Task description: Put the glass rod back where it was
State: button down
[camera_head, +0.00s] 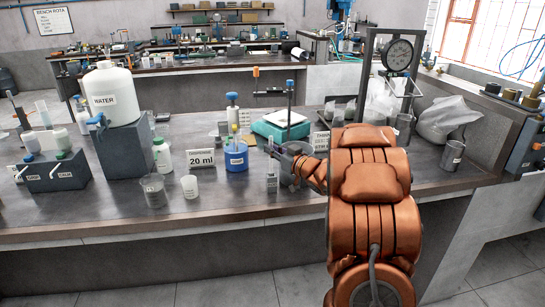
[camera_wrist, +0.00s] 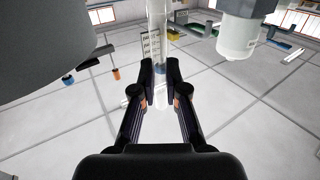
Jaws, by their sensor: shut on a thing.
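The glass rod (camera_wrist: 158,28) is a clear upright shaft in the wrist view. My gripper (camera_wrist: 160,70) is shut on it, and the rod shows above and below the fingertips. In the head view my gripper (camera_head: 275,151) is over the front part of the bench, right of the blue container (camera_head: 236,156). A small clear vessel (camera_head: 272,182) stands just below the fingertips; I cannot tell whether the rod touches it. The rod itself is too small to make out clearly in the head view. My arm hides part of the bench to the right.
A "20 ml" sign (camera_head: 202,159), a grey beaker (camera_head: 153,190) and a white cup (camera_head: 190,187) stand to the left. A teal balance (camera_head: 281,131) is behind my gripper. The front bench strip is mostly clear.

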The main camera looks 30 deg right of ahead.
jog(key=shift+f, duration=0.3)
jog(key=c, duration=1.2)
grip_release()
jog(key=s+d+b, duration=0.1)
jog(key=s+b, duration=0.1)
jog(key=s, duration=1)
jog(key=shift+d+r, duration=0.15)
jog(key=shift+d, duration=0.2)
